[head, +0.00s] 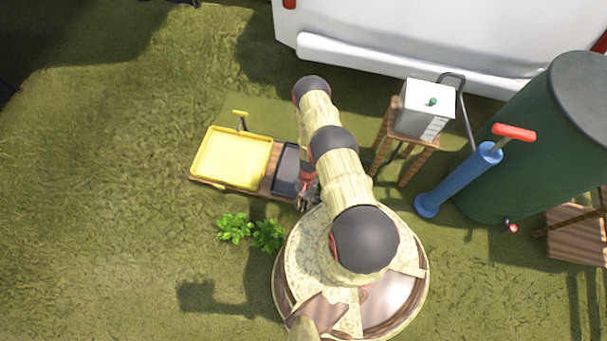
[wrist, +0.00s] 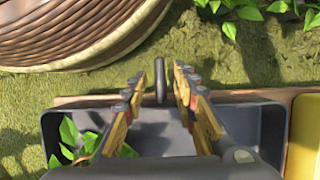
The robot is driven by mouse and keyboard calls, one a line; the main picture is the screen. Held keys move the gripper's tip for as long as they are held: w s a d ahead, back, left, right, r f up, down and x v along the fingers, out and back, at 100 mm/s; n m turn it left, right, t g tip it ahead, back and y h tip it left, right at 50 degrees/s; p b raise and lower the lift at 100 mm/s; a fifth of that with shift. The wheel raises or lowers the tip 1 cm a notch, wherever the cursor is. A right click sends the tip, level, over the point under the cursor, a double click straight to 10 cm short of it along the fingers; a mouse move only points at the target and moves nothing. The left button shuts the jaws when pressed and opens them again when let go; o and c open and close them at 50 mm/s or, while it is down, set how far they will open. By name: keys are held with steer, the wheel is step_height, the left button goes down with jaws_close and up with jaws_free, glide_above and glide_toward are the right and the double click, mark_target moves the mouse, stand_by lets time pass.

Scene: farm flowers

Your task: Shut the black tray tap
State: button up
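The black tray (head: 285,170) sits on a wooden board, partly hidden by my arm in the head view. In the wrist view the tray's dark rim (wrist: 262,103) runs across the lower half, with green leaves (wrist: 68,132) in it at the left. A dark upright lever, which looks like the black tray tap (wrist: 160,80), stands at the tray's upper edge. My gripper (wrist: 160,72) is open, with one finger on each side of the lever. I see gaps on both sides and cannot tell how deep the lever sits between the fingers.
A yellow tray (head: 232,158) is beside the black tray on the left, with a yellow handle (head: 240,114) behind it. Leafy plants (head: 235,228) grow in front. A wooden stand (head: 411,161) with a grey box and a blue pump (head: 460,180) are at the right. Grass at the left is clear.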

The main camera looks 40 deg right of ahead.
steer(key=c, duration=0.4)
jaws_close()
